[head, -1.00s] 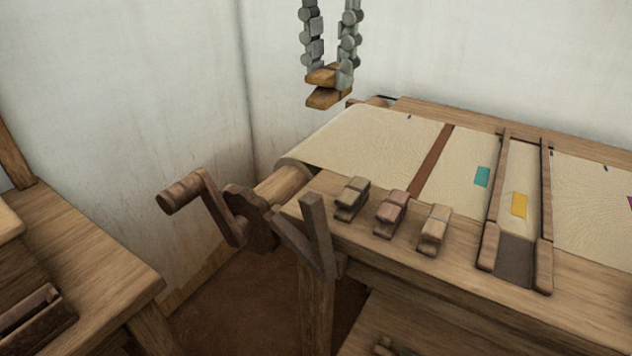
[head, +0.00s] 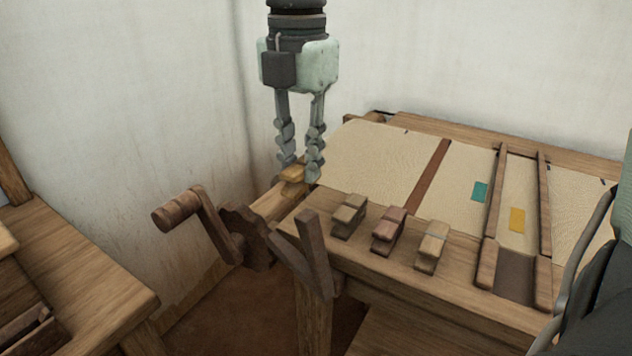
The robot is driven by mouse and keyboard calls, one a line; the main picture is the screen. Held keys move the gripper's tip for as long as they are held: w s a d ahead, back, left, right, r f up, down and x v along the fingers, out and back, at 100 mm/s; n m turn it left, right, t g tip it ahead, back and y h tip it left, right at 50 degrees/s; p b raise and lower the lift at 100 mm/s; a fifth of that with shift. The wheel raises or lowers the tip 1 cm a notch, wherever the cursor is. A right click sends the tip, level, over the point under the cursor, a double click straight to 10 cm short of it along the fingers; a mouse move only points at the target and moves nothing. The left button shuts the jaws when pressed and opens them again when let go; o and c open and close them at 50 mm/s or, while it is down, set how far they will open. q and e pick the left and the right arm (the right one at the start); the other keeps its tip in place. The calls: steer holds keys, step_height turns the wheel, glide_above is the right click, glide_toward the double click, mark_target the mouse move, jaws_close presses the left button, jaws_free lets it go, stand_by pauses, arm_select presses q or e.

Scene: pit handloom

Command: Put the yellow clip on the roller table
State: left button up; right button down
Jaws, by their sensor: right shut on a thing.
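My right gripper (head: 301,174) reaches down from the top of the head view. Its fingers are shut on the yellow clip (head: 292,175), a small yellow-orange wooden piece partly hidden by the fingers. The clip shows at the left end of the cloth, by the wooden roller (head: 272,206). I cannot tell whether it touches anything there. The wooden table of the loom (head: 385,266) carries a grey-green clip (head: 348,216), a reddish clip (head: 388,231) and a tan clip (head: 432,247) in a row along its front.
A wooden crank handle (head: 176,215) and toothed wheel (head: 245,232) stick out left of the roller, beside a forked wooden pawl (head: 312,255). Cream cloth (head: 375,160) with teal and yellow patches lies behind the clips. Another wooden bench (head: 75,260) stands at left.

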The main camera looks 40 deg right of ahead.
mark_target(314, 182)
steer(key=shift+s+d+f, duration=0.1)
steer(key=shift+d+f, duration=0.2)
steer(key=shift+d, duration=0.2)
steer(key=shift+d+f, duration=0.25)
steer(key=shift+d, duration=0.2)
steer(key=shift+d+f, duration=0.1)
steer(key=shift+f, duration=0.2)
step_height(314, 182, down, 3)
steer(key=shift+f, duration=0.15)
arm_select(q)
steer(key=shift+w+d+f, duration=0.1)
steer(key=shift+w+f, duration=0.05)
steer(key=shift+f, duration=0.35)
steer(key=shift+w+d+f, duration=0.1)
steer(key=shift+f, duration=0.35)
arm_select(e)
steer(key=shift+f, duration=0.15)
